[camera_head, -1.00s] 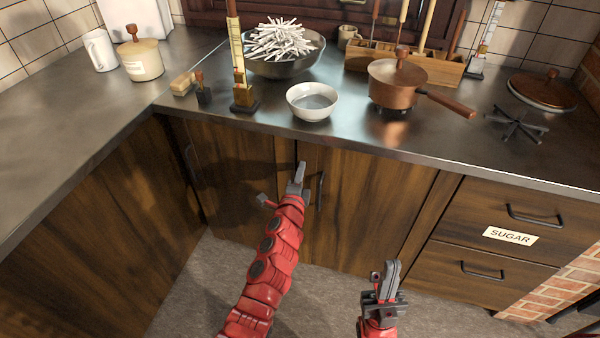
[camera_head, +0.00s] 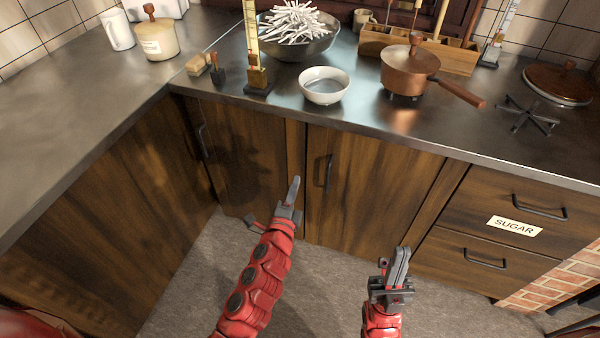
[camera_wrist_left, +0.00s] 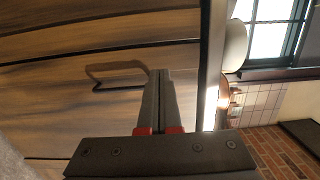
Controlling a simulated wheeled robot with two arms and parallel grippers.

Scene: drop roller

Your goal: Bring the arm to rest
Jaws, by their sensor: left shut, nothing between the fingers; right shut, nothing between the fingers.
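My left gripper (camera_head: 291,192) is at the end of the red arm from the left, in front of the cabinet doors (camera_head: 365,185) and below the counter edge. It is shut and empty. Its closed fingers also show in the left wrist view (camera_wrist_left: 159,95), with a dark door handle (camera_wrist_left: 117,75) beyond them; I cannot tell whether they touch it. My right gripper (camera_head: 401,262) is lower and to the right, shut and empty, pointing up in front of the cabinet.
The counter (camera_head: 90,125) runs along the left and back. Near its edge stand a white bowl (camera_head: 325,88), a copper pot (camera_head: 408,72) and a burner stand (camera_head: 525,115). Drawers, one labelled SUGAR (camera_head: 514,226), are at right. Floor (camera_head: 190,290) in front is clear.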

